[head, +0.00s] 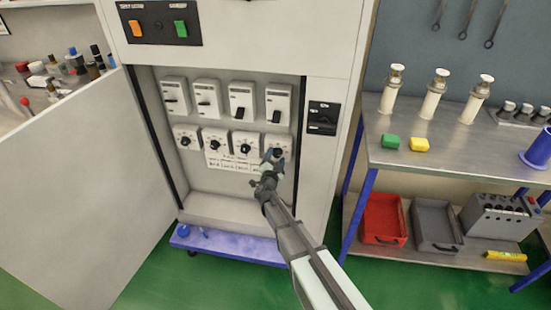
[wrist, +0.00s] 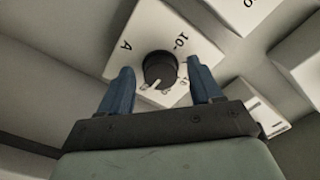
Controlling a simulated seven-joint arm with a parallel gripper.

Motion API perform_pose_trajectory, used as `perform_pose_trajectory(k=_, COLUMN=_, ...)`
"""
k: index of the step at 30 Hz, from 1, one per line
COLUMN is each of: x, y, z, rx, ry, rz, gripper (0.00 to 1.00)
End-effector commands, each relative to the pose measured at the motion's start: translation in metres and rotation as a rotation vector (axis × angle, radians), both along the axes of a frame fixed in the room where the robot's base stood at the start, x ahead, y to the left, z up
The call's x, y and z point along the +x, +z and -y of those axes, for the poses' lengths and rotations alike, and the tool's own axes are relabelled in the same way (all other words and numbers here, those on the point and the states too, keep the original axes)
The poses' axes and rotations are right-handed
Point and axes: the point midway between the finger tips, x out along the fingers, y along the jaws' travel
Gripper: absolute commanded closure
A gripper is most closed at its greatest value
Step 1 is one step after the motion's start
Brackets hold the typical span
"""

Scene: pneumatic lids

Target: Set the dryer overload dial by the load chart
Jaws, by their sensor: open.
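The open cabinet (head: 318,170) has a row of switches above a row of white dial units with black knobs. My gripper (head: 271,157) is at the rightmost dial (head: 279,141) of the lower row and partly covers it. In the wrist view the black knob (wrist: 160,69) sits on a white plate marked "A" and "10", with a white pointer at its lower edge. My open blue fingers (wrist: 160,80) stand on either side of the knob, apparently clear of it. A printed sheet, likely the load chart (head: 226,161), is below the middle dials; its text is unreadable.
The cabinet door (head: 85,185) stands open at the left. A black rotary switch (head: 322,118) is on the frame to the right. A bench (head: 455,150) with cylinders, blocks and bins stands farther right. The cabinet floor (head: 225,208) is clear.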

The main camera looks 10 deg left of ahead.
Motion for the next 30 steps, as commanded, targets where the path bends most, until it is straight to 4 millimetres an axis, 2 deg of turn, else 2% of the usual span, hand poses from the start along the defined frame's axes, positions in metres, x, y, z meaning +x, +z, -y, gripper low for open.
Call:
perform_pose_trajectory(k=5, x=-0.023, y=0.001, z=0.001, rx=0.000, ry=0.001, rz=-0.001, gripper=0.36)
perform_pose_trajectory(k=18, x=-0.106, y=0.001, z=0.001, rx=0.000, ry=0.002, rz=-0.001, gripper=0.36)
perform_pose_trajectory(k=24, x=-0.128, y=0.000, z=0.000, rx=0.000, ry=0.001, rz=-0.001, gripper=0.36)
perform_pose_trajectory(k=30, x=-0.135, y=0.000, z=0.000, rx=0.000, ry=0.000, rz=-0.001, gripper=0.36)
